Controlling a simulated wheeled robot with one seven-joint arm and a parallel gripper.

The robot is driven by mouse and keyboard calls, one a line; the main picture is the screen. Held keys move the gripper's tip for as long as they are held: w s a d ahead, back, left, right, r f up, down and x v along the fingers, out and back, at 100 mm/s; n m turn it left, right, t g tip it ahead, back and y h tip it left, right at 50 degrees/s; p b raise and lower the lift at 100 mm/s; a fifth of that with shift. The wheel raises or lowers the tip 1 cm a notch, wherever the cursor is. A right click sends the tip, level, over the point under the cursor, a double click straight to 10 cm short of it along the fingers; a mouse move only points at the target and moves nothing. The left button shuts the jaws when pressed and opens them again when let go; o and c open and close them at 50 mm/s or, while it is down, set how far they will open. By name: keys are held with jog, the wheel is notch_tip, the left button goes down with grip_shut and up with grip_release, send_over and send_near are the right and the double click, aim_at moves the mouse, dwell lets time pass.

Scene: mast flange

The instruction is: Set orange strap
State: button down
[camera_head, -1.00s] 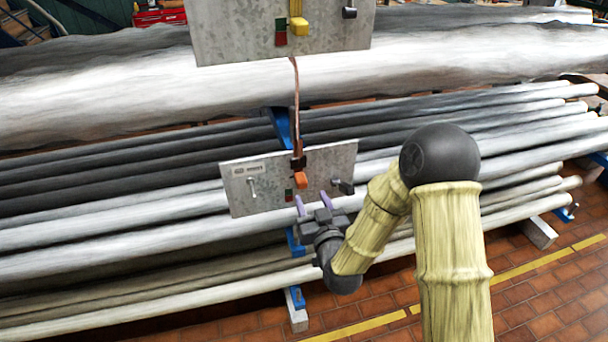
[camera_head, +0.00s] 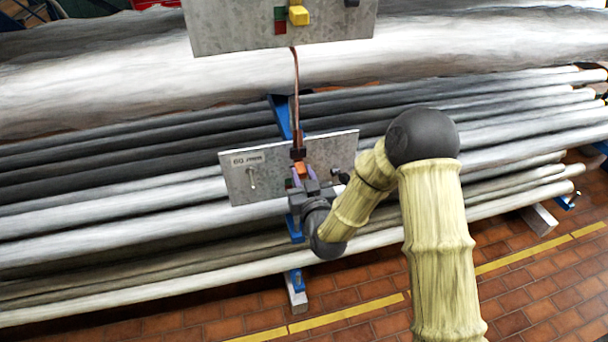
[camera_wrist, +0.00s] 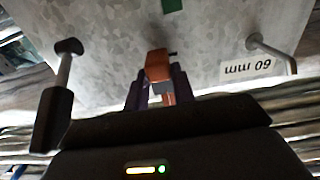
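The orange strap piece (camera_head: 301,169) is a small block in front of the lower grey metal plate (camera_head: 238,187), below a dark clamp on a thin brown line. In the wrist view its orange block (camera_wrist: 158,64) shows between the purple fingers, with a narrower orange part below it. My gripper (camera_head: 300,178) is at the piece, one finger on each side. In the wrist view my gripper (camera_wrist: 158,88) shows a small gap between the left finger and the narrower orange part, so it looks open around it. Firm contact cannot be made out.
A metal hook peg (camera_wrist: 270,55) stands out beside the "60 mm" label. A dark-handled lever (camera_wrist: 62,95) stands out at the plate's other side. An upper plate (camera_head: 235,28) carries a yellow lever (camera_head: 299,16). Long pipes (camera_head: 90,215) lie behind.

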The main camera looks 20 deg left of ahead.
notch_tip(320, 180, down, 6)
jog(key=b, duration=0.8)
dwell(0.3)
jog(key=c, duration=1.2)
grip_release()
jog(key=shift+o, duration=0.2)
jog(key=shift+w, duration=0.1)
